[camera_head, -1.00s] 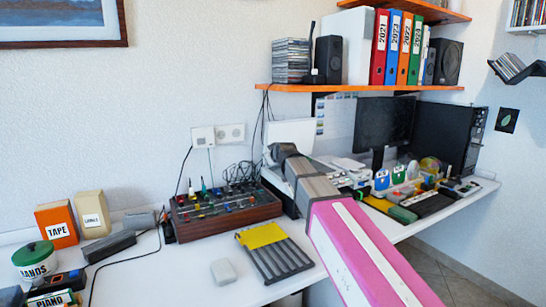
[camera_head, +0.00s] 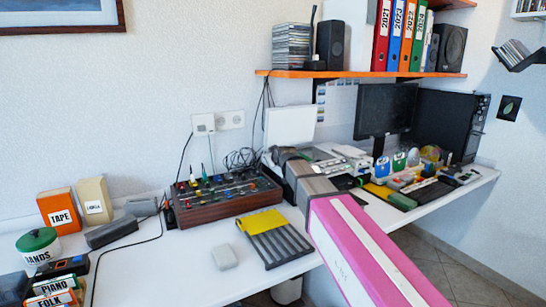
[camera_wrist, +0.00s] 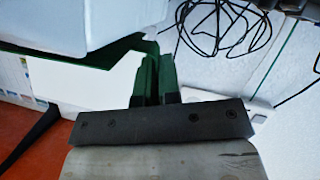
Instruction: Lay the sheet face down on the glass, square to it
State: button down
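A white panel (camera_head: 290,125) stands upright at the back of the desk, beside the mixer, and looks like a raised scanner lid. The glass is hidden behind my arm in the head view. I cannot make out the sheet for certain; white paper-like pieces (camera_head: 350,151) lie right of my wrist. My gripper (camera_head: 273,155) is in front of the panel's lower edge, its fingertips hardly visible there.
The mixer (camera_head: 225,197) with upright knobs and loose black cables (camera_head: 243,158) is left of my gripper. A grey rack with a yellow top (camera_head: 265,222) stands in front. The orange shelf (camera_head: 360,74) overhangs the back. Small items crowd the right; the front-left desk has bare room.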

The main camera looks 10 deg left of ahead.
jog(key=shift+f, duration=0.5)
dwell(0.3)
jog(key=c, duration=1.2)
grip_release()
jog(key=shift+c, duration=0.2)
